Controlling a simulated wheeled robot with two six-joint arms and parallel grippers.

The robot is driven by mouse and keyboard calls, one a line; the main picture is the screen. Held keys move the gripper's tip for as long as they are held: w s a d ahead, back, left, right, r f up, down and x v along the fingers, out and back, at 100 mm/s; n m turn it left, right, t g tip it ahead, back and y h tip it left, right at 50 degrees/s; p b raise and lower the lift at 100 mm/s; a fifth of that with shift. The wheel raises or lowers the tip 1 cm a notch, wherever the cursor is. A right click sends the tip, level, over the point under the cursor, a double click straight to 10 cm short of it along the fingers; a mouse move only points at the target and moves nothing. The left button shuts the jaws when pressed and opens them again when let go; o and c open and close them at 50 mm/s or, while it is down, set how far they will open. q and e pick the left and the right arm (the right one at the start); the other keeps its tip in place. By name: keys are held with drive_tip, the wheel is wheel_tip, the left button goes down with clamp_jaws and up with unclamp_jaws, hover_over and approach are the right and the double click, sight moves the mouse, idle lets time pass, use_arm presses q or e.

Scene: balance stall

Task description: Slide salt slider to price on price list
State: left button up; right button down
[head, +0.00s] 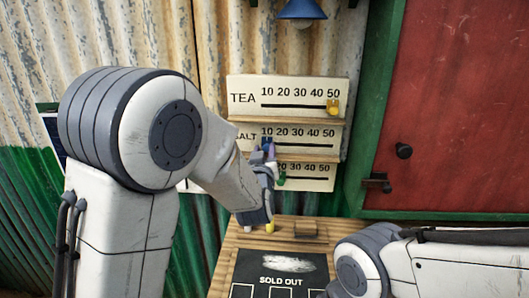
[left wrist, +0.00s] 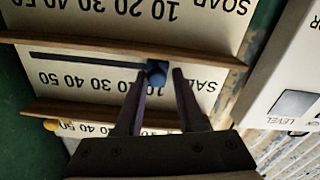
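The salt slider is a blue knob (head: 268,145) at the 10 end of the SALT scale (head: 310,133), the middle of three boards. My left gripper (head: 268,155) reaches up to it, and my wrist hides part of the board. In the left wrist view, which is upside down, the blue knob (left wrist: 156,70) sits between the two spread fingertips (left wrist: 160,76). A small gap shows at the right finger, so the gripper looks open around the knob. My right gripper is out of view. A dark sheet (head: 50,126) on the left wall is mostly hidden by my arm; I cannot read any price.
The TEA board's yellow knob (head: 333,106) is at 50. The lowest board, SOAP, has a green knob (head: 281,180) near its left end. A white box marked LEVEL (left wrist: 292,104) stands beside the boards. The counter holds a SOLD OUT board (head: 282,270).

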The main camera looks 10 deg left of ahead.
use_arm(q)
drive_tip(key=shift+o, duration=0.9)
drive_tip(key=shift+a, duration=0.15)
drive_tip(key=s+d+b, duration=0.1)
drive_tip(key=s+b, duration=0.1)
drive_tip(key=s, duration=0.8)
drive_tip(key=shift+s, duration=0.25)
